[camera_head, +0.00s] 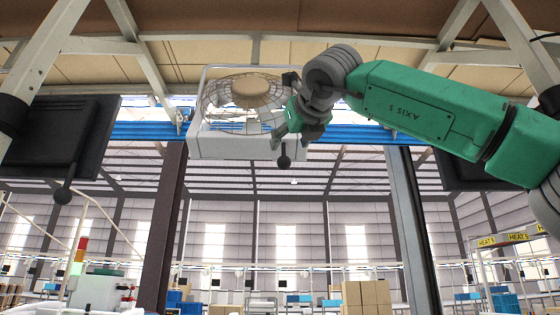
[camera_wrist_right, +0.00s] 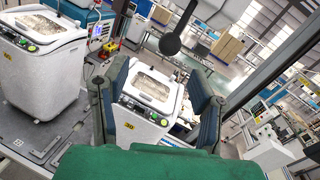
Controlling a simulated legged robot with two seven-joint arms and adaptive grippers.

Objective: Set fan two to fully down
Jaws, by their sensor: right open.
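A white fan unit (camera_head: 235,145) with a round wire guard hangs under the blue overhead rail in the head view. No fan number is readable on it. A black ball knob (camera_head: 284,161) hangs at its right end, just below my right gripper (camera_head: 284,112). That gripper is open, at the fan's right side, and partly hides that end. In the right wrist view a black ball on a thin stem (camera_wrist_right: 170,43) shows beyond the open fingers (camera_wrist_right: 158,75), with nothing between them. Contact cannot be told. My left gripper is not in view.
A dark panel (camera_head: 62,137) with another black ball knob (camera_head: 62,195) is at the left. Steel posts (camera_head: 163,230) stand below the rail (camera_head: 350,133). White machines (camera_wrist_right: 150,95) stand on the floor below, with boxes (camera_head: 366,297) farther back.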

